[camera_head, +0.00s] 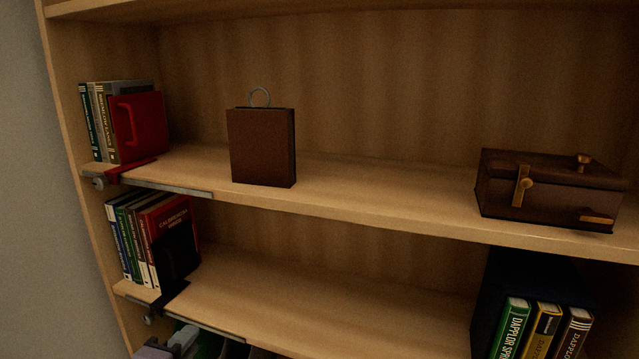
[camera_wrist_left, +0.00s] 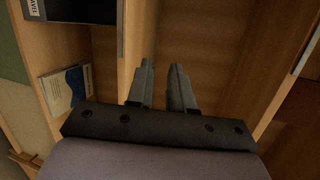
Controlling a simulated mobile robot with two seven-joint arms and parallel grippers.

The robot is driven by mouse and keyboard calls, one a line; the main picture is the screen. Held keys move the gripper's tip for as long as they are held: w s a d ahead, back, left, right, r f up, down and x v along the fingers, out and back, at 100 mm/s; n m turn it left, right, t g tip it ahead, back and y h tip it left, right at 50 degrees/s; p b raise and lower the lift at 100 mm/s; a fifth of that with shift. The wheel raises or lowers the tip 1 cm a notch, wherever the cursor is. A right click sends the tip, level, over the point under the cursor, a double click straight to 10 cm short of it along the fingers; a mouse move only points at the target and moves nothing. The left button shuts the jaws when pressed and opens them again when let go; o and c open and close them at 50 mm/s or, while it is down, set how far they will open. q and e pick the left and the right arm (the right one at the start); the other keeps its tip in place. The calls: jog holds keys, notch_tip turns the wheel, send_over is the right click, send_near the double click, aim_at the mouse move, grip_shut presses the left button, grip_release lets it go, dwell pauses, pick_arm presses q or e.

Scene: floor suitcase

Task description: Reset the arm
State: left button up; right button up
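My left gripper (camera_head: 178,344) shows only in part at the bottom left edge of the head view, below the lower shelf board. In the left wrist view the two grey fingers of this gripper (camera_wrist_left: 162,66) stand apart with a gap between them. Nothing is held in the gap. Bare wood lies behind the fingers. My right gripper is in neither view.
The wooden bookcase (camera_head: 390,207) holds a brown box with a ring (camera_head: 262,148), a dark wooden chest (camera_head: 545,190), a red bookend (camera_head: 140,122) and a black bookend (camera_head: 176,252) beside books. A dark holder with books (camera_head: 540,325) stands lower right. The lower shelf's middle is clear.

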pick_arm(q)
jog(key=s+d+f+n+g+p, duration=0.1)
jog(key=s+f+n+g, duration=0.3)
jog(key=s+f+n, duration=1.4)
jog(key=s+f+p, duration=0.1)
jog(key=s, duration=0.2)
jog(key=shift+s+d+g+p, duration=0.25)
jog(key=shift+d+g+p, duration=0.05)
jog(key=shift+d+p, duration=0.05)
jog(key=shift+o, duration=0.3)
dwell(0.6)
